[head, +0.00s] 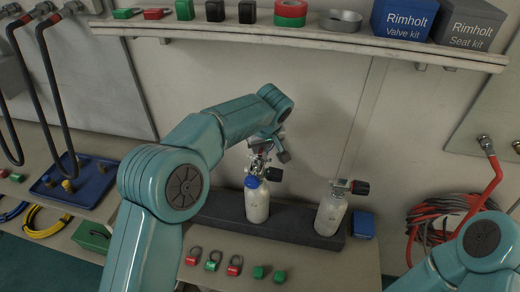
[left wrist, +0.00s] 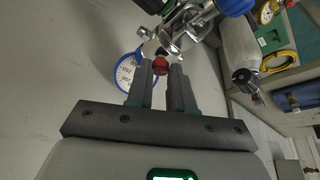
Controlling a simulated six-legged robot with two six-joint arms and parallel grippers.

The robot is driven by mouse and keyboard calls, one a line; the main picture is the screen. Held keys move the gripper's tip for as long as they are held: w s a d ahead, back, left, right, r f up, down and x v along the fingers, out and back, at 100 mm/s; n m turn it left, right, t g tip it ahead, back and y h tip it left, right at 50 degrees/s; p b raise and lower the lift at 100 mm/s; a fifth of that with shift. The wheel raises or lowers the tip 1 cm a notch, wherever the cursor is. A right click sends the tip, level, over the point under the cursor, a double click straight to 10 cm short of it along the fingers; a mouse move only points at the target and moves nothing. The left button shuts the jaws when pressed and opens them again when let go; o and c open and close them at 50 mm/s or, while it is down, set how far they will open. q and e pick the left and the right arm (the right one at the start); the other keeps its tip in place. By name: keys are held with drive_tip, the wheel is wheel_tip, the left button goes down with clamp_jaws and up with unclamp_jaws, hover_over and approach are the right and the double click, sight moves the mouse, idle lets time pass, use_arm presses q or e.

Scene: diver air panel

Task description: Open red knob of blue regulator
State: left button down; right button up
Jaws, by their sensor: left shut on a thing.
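My left gripper (head: 268,148) reaches over the left white cylinder (head: 257,203) from above. In the left wrist view, its two fingers (left wrist: 161,72) are shut on the small red knob (left wrist: 160,62). The knob sits on the metal body of the blue regulator (left wrist: 178,35). A round gauge with a blue rim (left wrist: 119,80) shows just left of the fingers. In the head view the regulator (head: 257,165) is partly hidden by my gripper, and the red knob cannot be made out. My right arm enters at lower right; its gripper is out of the picture.
A second cylinder (head: 330,213) with a black-knobbed valve stands to the right in the same dark rack (head: 290,226). Padlocks and green blocks lie in front. A shelf (head: 300,38) with boxes runs above. A red hose coil (head: 437,222) hangs at right.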

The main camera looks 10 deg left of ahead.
use_arm(q)
drive_tip(key=shift+w+d+r+n+y, duration=0.1)
drive_tip(key=shift+n+y, duration=0.4)
drive_tip(key=shift+n, duration=0.8)
drive_tip(key=shift+g, duration=0.3)
drive_tip(key=c, duration=1)
unclamp_jaws()
drive_tip(key=shift+r, duration=0.1)
drive_tip(key=v, duration=0.7)
drive_tip(key=shift+d+r, duration=0.1)
